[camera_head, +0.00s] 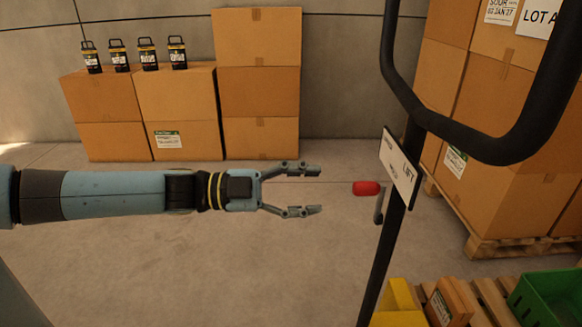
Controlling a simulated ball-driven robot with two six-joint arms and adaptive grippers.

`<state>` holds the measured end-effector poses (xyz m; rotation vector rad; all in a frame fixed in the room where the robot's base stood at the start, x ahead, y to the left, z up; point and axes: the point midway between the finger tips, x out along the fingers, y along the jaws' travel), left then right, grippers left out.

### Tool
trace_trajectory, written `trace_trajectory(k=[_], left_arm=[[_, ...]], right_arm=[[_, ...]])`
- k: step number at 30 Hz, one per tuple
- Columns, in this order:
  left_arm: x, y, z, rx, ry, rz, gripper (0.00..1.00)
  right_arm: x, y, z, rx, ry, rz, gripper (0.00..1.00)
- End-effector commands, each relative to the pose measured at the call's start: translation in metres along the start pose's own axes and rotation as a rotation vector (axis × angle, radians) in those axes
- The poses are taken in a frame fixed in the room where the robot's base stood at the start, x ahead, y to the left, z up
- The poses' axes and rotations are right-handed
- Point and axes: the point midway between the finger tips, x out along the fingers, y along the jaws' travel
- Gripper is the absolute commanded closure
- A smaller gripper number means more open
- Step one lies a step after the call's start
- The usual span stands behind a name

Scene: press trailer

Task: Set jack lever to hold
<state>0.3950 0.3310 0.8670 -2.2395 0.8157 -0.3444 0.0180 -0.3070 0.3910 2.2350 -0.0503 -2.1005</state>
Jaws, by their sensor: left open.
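The jack lever (379,205) has a red knob (366,188) at its upper end and sits on the black upright of the jack handle (386,252). A white label plate (400,167) beside it reads "LIFT" in its upper part; its other words are too small to read. My left gripper (316,190) comes in from the left, its two fingers spread and empty. The red knob is a short way right of the fingertips, at about the height of the gap between them, and the fingers do not touch it. My right gripper is not in view.
A black handle loop (508,152) curves across the upper right. Stacked boxes (446,90) stand on a pallet (486,245) behind it. More boxes (180,110) with lanterns (148,53) line the back wall. A green crate (550,300) is at the lower right. Open floor lies below my left arm.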

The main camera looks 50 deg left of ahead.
Motion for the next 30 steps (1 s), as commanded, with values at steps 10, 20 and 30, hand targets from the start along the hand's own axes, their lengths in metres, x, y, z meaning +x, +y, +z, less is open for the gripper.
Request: trace_trajectory(k=[10,20,30], left_arm=[[-0.031,0.0,0.0,0.0,0.001,-0.001,0.52],[-0.031,0.0,0.0,0.0,0.001,-0.001,0.52],[-0.023,0.003,0.004,-0.035,-0.003,-0.071,0.52]], right_arm=[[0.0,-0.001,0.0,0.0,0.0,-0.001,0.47],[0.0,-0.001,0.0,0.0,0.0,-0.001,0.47],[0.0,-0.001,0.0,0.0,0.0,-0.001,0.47]])
